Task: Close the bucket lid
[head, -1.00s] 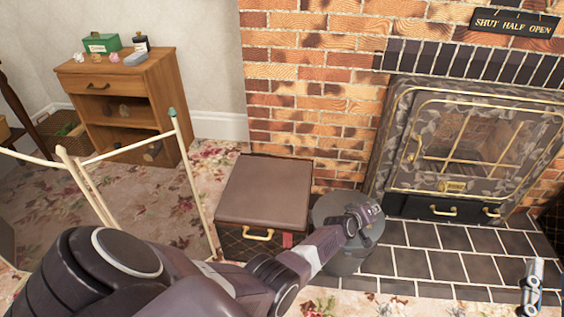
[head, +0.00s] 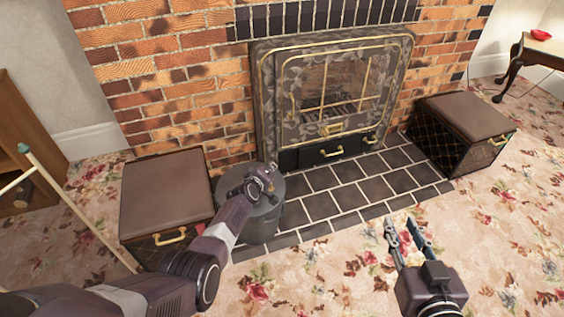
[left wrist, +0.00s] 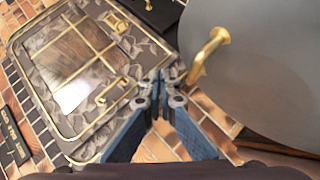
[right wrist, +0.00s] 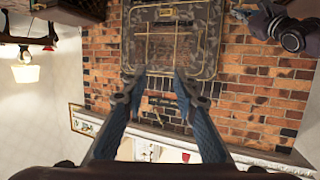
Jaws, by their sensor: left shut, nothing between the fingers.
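The grey round bucket (head: 262,222) stands on the floor between a brown box and the dark hearth tiles. My left gripper (head: 271,172) is over its top, and my arm hides part of the rim. In the left wrist view a smooth grey surface with a brass handle (left wrist: 209,56), seemingly the lid (left wrist: 262,75), fills the right side. My left gripper (left wrist: 164,76) is shut and empty, close beside the handle; I cannot tell if they touch. Whether the lid lies fully flat is unclear. My right gripper (head: 403,230) is open and empty over the carpet; its spread fingers show in the right wrist view (right wrist: 155,82).
A brown box (head: 165,190) stands close left of the bucket. The fireplace (head: 325,95) is behind and right, with tiled hearth (head: 345,195) in front. Another box (head: 465,115) stands at the right. A pale rail (head: 75,210) runs at the left. The front carpet is clear.

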